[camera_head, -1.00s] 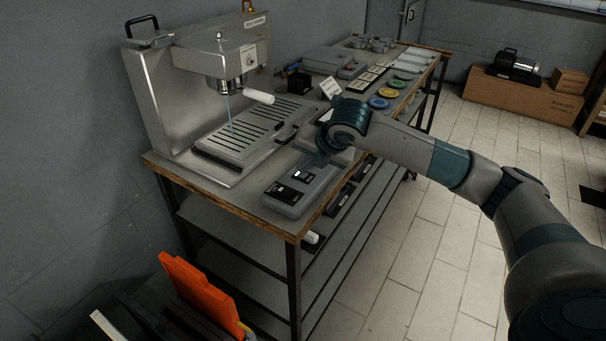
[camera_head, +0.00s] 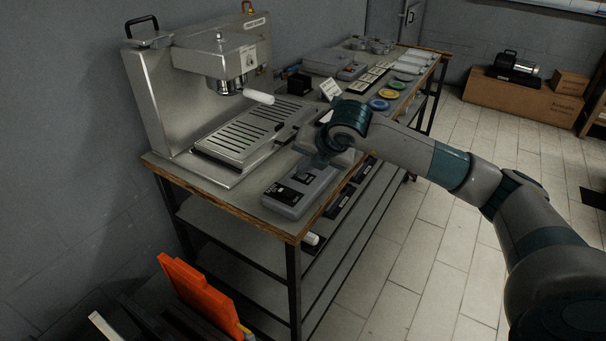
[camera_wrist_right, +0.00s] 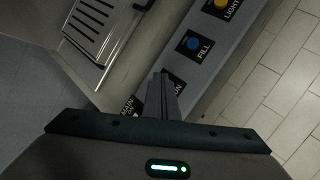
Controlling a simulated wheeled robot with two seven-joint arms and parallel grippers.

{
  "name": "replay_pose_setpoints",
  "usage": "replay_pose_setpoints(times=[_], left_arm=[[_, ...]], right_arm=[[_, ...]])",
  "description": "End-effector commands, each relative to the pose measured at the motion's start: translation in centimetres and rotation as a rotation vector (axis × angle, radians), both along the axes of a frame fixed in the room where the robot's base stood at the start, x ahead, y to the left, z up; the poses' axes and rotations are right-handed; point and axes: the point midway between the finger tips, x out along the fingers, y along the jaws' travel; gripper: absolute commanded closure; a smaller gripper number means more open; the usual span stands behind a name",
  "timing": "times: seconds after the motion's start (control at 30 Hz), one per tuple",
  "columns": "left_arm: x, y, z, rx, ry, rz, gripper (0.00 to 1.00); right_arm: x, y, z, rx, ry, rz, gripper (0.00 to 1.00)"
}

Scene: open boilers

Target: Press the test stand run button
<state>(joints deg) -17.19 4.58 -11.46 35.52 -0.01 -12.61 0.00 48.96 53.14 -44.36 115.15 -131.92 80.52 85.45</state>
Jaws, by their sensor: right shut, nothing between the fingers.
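The test stand (camera_head: 160,95) is a steel machine with a group head and a slatted drip tray (camera_head: 238,135). A grey control box (camera_head: 290,196) with black label plates lies on the bench in front of it. In the right wrist view the box shows a blue FILL button (camera_wrist_right: 194,43) and a yellow LIGHT button (camera_wrist_right: 221,4). A plate reading MAIN (camera_wrist_right: 130,106) and another ending in ON are partly covered by my fingers. No run button can be made out. My right gripper (camera_head: 318,160) is shut and empty, its tips (camera_wrist_right: 161,76) over the box. My left gripper is out of view.
The wood-edged bench (camera_head: 225,203) carries colored discs (camera_head: 379,103), a small white sign (camera_head: 330,88) and grey boxes farther back. An orange panel (camera_head: 195,296) stands at the lower left. The tiled floor right of the bench is open.

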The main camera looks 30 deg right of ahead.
Motion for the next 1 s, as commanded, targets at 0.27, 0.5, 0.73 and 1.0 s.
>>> replay_pose_setpoints(times=[0.27, 0.5, 0.73, 1.0], left_arm=[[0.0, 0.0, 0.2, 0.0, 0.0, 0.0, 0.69], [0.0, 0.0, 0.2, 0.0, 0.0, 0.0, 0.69], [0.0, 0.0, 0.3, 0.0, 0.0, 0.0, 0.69], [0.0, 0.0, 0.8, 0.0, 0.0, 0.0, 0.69]], right_arm=[[0.0, 0.0, 1.2, 0.001, 0.0, -0.001, 1.0], [0.0, 0.0, 1.6, 0.0, 0.0, 0.0, 1.0], [0.0, 0.0, 1.6, 0.0, 0.0, 0.0, 1.0], [0.0, 0.0, 3.0, 0.0, -0.001, 0.0, 1.0]])
